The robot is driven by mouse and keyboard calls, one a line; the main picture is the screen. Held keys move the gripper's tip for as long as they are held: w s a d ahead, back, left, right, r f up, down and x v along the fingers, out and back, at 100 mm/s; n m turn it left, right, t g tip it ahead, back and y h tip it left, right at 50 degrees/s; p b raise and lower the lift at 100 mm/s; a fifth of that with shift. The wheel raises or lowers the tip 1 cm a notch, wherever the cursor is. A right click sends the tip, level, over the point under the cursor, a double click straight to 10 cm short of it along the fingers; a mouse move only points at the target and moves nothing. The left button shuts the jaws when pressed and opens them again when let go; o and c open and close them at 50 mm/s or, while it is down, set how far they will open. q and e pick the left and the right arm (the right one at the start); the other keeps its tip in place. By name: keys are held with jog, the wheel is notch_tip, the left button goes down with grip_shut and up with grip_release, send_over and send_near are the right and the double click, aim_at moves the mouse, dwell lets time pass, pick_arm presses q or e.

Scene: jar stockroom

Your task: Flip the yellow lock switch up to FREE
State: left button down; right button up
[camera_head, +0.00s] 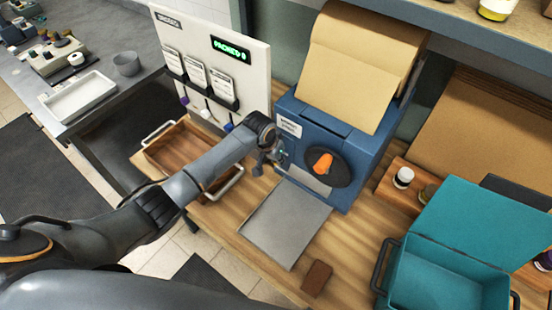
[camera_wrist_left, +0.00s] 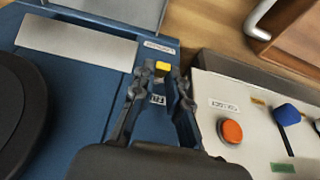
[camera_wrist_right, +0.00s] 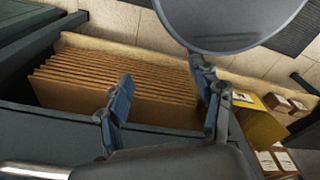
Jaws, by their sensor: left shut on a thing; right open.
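The yellow lock switch (camera_wrist_left: 162,68) is on the blue machine (camera_wrist_left: 95,80), near its edge, in the left wrist view. Pale labels lie above and below it; their print is too small to read surely. My left gripper (camera_wrist_left: 161,82) has one finger on each side of the switch and is shut on it. In the head view my left gripper (camera_head: 270,160) is at the left side of the machine's front; the switch is hidden there. My right gripper (camera_wrist_right: 165,95) is open and empty in the right wrist view, in front of a row of brown cards or envelopes (camera_wrist_right: 120,85).
The machine's front has an orange knob (camera_head: 323,163) on a black disc. A grey plate (camera_head: 284,225), a brown block (camera_head: 317,277) and a teal box (camera_head: 440,275) are on the bench. A white panel (camera_head: 245,60) and a wooden tray (camera_head: 150,158) stand left of the machine.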

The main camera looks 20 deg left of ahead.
pick_arm(q)
jog(key=c, duration=1.3)
grip_release()
jog(key=v, duration=1.2)
jog(key=shift+w, duration=0.1)
